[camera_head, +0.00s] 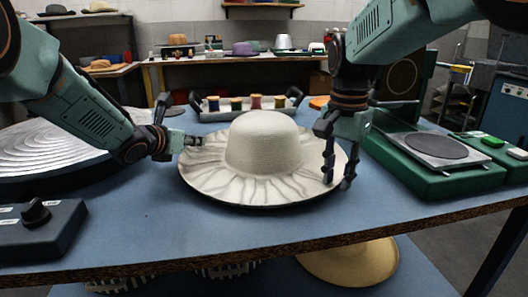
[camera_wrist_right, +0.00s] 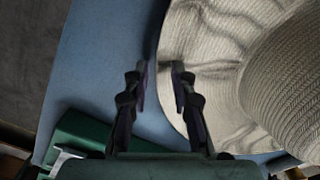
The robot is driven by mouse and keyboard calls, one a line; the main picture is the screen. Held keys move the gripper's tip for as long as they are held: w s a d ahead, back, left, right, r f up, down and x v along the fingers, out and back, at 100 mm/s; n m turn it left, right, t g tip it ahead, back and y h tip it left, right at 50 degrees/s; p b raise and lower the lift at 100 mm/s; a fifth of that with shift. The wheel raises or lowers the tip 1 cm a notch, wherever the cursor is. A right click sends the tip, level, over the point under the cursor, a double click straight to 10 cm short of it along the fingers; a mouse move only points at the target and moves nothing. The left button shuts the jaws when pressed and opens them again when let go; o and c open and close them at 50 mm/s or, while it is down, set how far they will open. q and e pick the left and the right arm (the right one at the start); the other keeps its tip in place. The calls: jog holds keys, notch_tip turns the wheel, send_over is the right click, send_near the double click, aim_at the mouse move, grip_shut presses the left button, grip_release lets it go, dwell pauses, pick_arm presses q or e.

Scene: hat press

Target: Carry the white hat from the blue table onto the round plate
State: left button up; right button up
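The white hat (camera_head: 264,143) sits crown up on the blue table (camera_head: 140,225), its wide brim wavy and pleated. It also shows in the right wrist view (camera_wrist_right: 215,60). My left gripper (camera_head: 181,128) is at the brim's left edge with its fingers spread; whether it touches the brim is unclear. My right gripper (camera_head: 339,180) points down at the brim's right edge. In the wrist view its fingers (camera_wrist_right: 160,72) are apart, one over the table, one over the brim. A large ridged silver round plate (camera_head: 60,150) lies at left; a smaller dark round plate (camera_head: 436,146) tops a green machine.
A tray (camera_head: 244,114) with several coloured spools stands behind the hat. The green machine (camera_head: 420,180) is close on the right. A dark box with a knob (camera_head: 38,225) is at front left. A straw hat (camera_head: 350,262) lies below the tabletop. The front middle of the table is clear.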

pick_arm(q)
grip_shut()
pick_arm(e)
grip_shut()
pick_arm(q)
jog(key=shift+r, duration=0.15)
pick_arm(e)
jog(key=shift+r, duration=0.15)
